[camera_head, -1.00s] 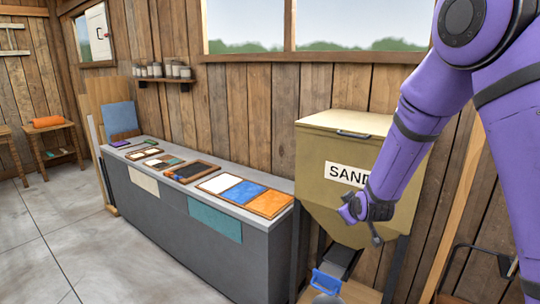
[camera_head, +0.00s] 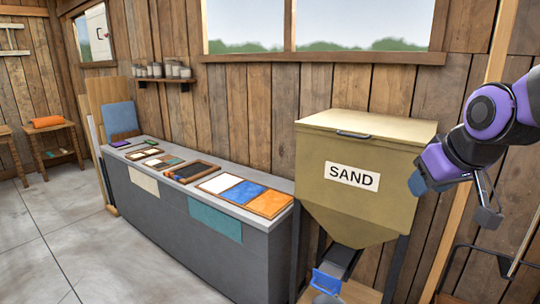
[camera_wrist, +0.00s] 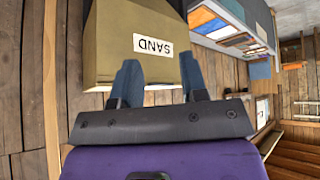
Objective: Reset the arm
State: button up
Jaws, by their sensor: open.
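My gripper (camera_head: 452,200) is at the right of the head view, on my purple arm. It is to the right of the sand bin and apart from the counter. In the wrist view its two blue-grey fingers (camera_wrist: 160,85) stand apart with nothing between them. The tan sand bin (camera_head: 330,205) with its "SAND" label shows beyond the fingers in the wrist view (camera_wrist: 108,45), upside down there.
A grey counter (camera_head: 180,225) holds trays and coloured panels along the wall. A blue-handled thing (camera_head: 327,282) is under the bin's chute. A wooden post (camera_head: 497,40) stands behind my arm. The floor (camera_head: 50,225) at left is clear.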

jog(key=s+d+r+m+g, duration=0.1)
jog(key=s+r+m, duration=0.1)
jog(key=s, duration=1.2)
jog(key=shift+s+d+g+h, duration=0.25)
jog(key=shift+s+g+h, duration=0.05)
jog(key=shift+g, duration=0.1)
